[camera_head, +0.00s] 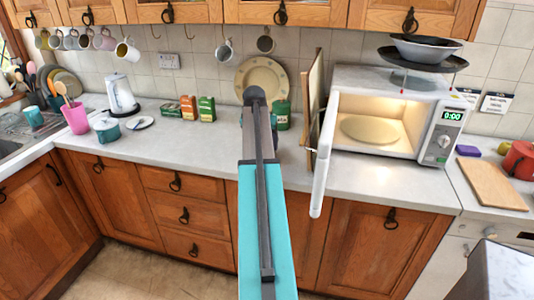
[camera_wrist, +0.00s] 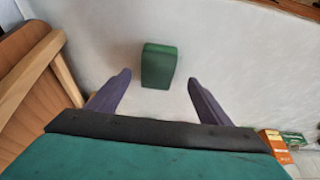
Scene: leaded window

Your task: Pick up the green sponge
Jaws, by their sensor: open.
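The green sponge (camera_wrist: 158,66) is a small dark green block on the pale worktop in the wrist view. It lies in the upper middle of that view, between the lines of my two fingers. My gripper (camera_wrist: 159,79) is open, with one purple-grey finger on each side of the sponge and a gap to both. I see no contact; the height above the sponge is hard to tell. In the head view my arm covers the middle of the counter, and I cannot make out the sponge or the fingers there.
The microwave (camera_head: 388,115) stands with its door (camera_head: 323,160) swung open, right of my arm. A wooden board (camera_head: 314,95) leans upright near it. A green canister (camera_head: 282,120) and several small boxes (camera_head: 188,106) stand at the back.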

